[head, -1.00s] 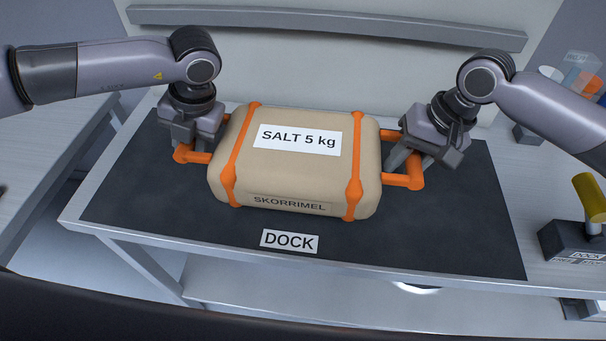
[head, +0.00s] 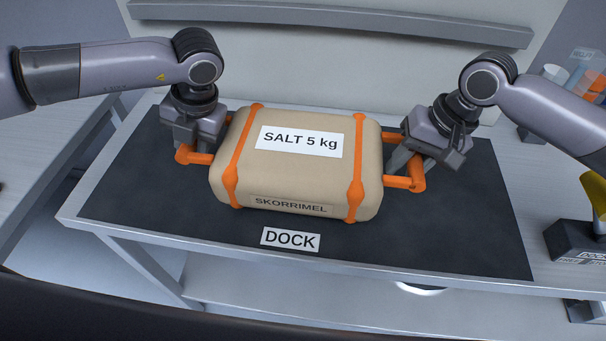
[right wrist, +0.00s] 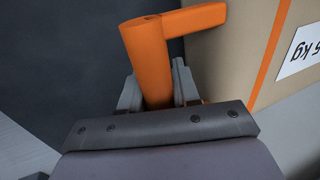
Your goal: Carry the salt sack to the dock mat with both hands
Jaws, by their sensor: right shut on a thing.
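The tan salt sack (head: 290,172) has orange straps, a "SALT 5 kg" label and an orange handle at each end. It is level over the dark dock mat (head: 440,245), behind the DOCK label; I cannot tell whether its underside touches the mat. My right gripper (head: 404,163) is shut on the sack's right handle (head: 416,176). In the right wrist view the orange handle (right wrist: 150,60) stands between the fingers, beside the sack (right wrist: 225,55). My left gripper (head: 193,146) is at the left handle (head: 188,155); its fingers are mostly hidden.
The mat lies on a grey bench with a metal front edge (head: 190,239). A dark block (head: 580,242) with a yellow part stands at the right. Small containers (head: 585,80) stand at the back right. A grey rail (head: 330,22) crosses the back wall. The mat's front right is bare.

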